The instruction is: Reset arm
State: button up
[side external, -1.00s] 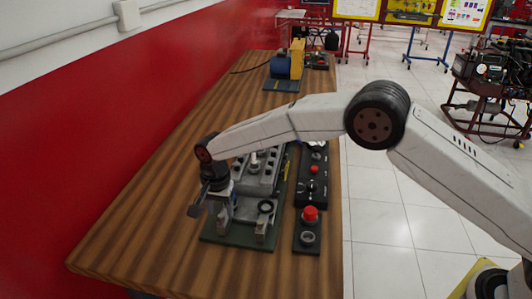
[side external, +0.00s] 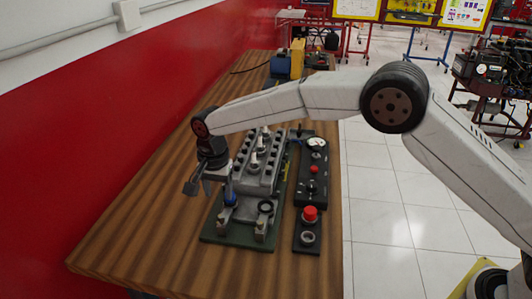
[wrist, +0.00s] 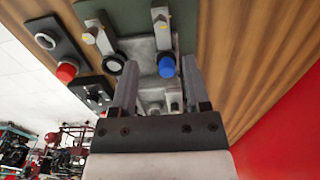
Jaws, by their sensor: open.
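My gripper (side external: 203,185) hangs above the near left corner of the grey engine block (side external: 262,165), jaws open and apart from it. In the wrist view, my gripper's two fingers (wrist: 159,68) are spread with nothing held between them. A blue cap (side external: 229,199) sits at the near end of the block, just right of and below the fingers. In the wrist view the blue cap (wrist: 166,67) appears between the fingertips, beyond them. The block stands on a green base plate (side external: 235,238); a black ring (side external: 265,206) is at its near right.
A black control panel (side external: 311,175) lies right of the block; a separate base with a red button (side external: 310,213) is nearer. A blue and yellow machine (side external: 282,68) stands at the far end of the wooden table (side external: 130,245). A red wall (side external: 90,130) borders the left. The near left tabletop is clear.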

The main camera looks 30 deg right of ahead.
jog(key=s+d+r+n+t, duration=0.15)
jog(key=s+d, duration=0.25)
jog(key=d, duration=0.4)
jog(key=s+d+r+n, duration=0.25)
jog(key=s+d, duration=0.25)
jog(key=d, duration=0.3)
jog(key=s+d+f+n, duration=0.1)
jog(key=s+d, duration=0.3)
jog(key=s, duration=0.4)
jog(key=s+d+f+n+t, duration=0.1)
jog(key=s+d+n, duration=0.3)
jog(key=s, duration=0.4)
jog(key=shift+s+d+f, duration=0.25)
jog(key=shift+s+d, duration=0.05)
jog(key=shift+d, duration=0.2)
